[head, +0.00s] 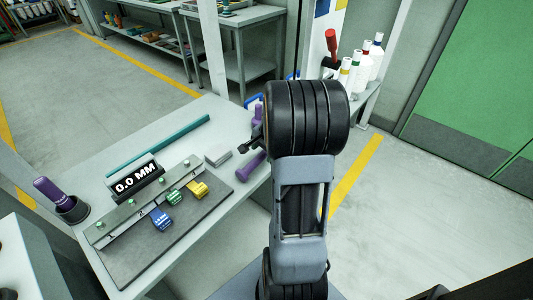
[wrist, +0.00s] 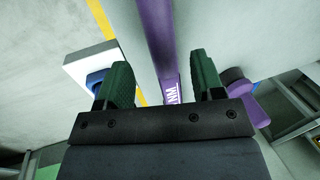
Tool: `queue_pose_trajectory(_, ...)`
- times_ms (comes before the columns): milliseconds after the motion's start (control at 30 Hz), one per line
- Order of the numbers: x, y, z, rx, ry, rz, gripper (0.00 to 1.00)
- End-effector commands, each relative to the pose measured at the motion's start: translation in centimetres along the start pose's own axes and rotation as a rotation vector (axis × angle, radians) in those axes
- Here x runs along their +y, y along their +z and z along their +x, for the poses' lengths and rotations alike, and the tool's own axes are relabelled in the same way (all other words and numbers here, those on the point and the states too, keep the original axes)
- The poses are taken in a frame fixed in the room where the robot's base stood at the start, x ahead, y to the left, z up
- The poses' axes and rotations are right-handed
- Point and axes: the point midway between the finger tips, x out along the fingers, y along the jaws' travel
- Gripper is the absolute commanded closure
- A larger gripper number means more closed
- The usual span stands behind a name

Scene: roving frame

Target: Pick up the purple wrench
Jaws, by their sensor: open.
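In the wrist view a long purple bar with a white label, which looks like the purple wrench (wrist: 157,40), runs from the top edge down between the two green fingers of my gripper (wrist: 160,68). The fingers are apart, one on each side of it, with gaps showing. I cannot tell how far below the fingertips it lies. In the head view a purple piece (head: 250,166) lies at the table's right edge, partly hidden by my arm. My gripper is mostly hidden there behind my arm.
The table (head: 215,118) holds a teal bar (head: 160,146), a gauge board reading 0.0 MM (head: 137,180) with blue, green and yellow blocks, and a purple-handled tool in a black cup (head: 72,209). White bottles (head: 365,66) stand at the back right. Another purple object (wrist: 240,92) shows beside the right finger.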

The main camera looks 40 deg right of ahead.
Motion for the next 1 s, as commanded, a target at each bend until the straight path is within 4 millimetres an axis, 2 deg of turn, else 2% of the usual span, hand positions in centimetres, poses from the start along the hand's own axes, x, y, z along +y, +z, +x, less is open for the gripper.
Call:
queue_pose_trajectory(100, -0.1, 0.1, 1.9, -0.003, 0.003, -0.001, 0.38)
queue_pose_trajectory(300, -0.2, 0.0, 4.1, 0.000, 0.001, 0.000, 0.38)
queue_pose_trajectory(667, -0.2, 0.0, 4.6, 0.001, 0.001, 0.000, 0.39)
queue_pose_trajectory(1000, -0.2, 0.0, 4.6, 0.001, 0.001, -0.001, 0.72)
